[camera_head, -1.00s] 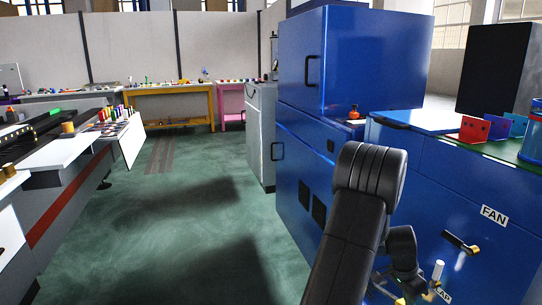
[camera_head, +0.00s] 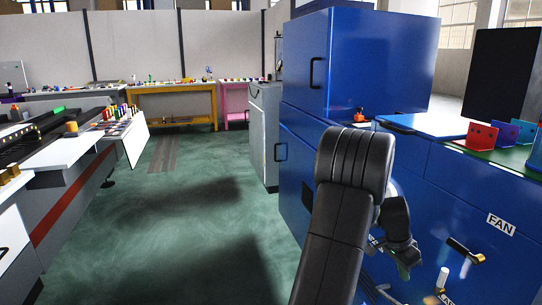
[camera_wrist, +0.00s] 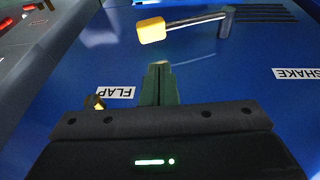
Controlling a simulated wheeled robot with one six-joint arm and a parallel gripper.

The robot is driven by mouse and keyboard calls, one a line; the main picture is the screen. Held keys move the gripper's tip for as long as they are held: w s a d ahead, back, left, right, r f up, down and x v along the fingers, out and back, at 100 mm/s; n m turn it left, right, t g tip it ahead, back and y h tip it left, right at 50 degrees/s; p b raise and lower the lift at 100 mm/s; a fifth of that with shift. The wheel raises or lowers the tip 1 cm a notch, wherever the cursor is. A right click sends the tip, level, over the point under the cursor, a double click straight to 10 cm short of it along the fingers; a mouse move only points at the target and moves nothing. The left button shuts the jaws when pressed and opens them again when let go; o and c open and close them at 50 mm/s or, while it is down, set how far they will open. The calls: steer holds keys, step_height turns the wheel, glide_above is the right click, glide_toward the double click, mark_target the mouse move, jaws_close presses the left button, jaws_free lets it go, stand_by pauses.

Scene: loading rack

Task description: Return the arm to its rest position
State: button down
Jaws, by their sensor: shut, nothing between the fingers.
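My gripper (camera_wrist: 160,82) shows in the wrist view with its two dark fingers shut together and nothing between them. It is in front of the blue cabinet face, which appears upside down there. A lever with a yellow knob (camera_wrist: 151,30) is just beyond the fingertips, and a gap seems to separate them. A FLAP label (camera_wrist: 114,93) is left of the fingers and a SHAKE label (camera_wrist: 297,73) is at the right. In the head view my black arm is bent in front of the blue machine (camera_head: 440,205); the fingertips cannot be made out there.
A FAN label (camera_head: 501,224) and a lever (camera_head: 466,251) are on the blue front at right. Red and blue plates (camera_head: 482,136) stand on top. A tall blue cabinet (camera_head: 365,65) rises behind my arm. Green floor (camera_head: 190,220) is open at left, beside a bench (camera_head: 70,190).

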steer(key=b+x, duration=0.1)
steer(key=x, duration=0.2)
steer(key=s+b+x, duration=0.1)
steer(key=x, duration=0.5)
steer(key=shift+s+a+b, duration=0.2)
steer(key=shift+s+b, duration=0.05)
steer(key=shift+b, duration=0.15)
steer(key=shift+s+d+f+t+b, duration=0.1)
steer(key=shift+s+f+t+b, duration=0.1)
steer(key=shift+s+b, duration=0.2)
steer(key=shift+s+f+t+b, duration=0.15)
steer(key=shift+s+b, duration=0.15)
steer(key=shift+s, duration=0.2)
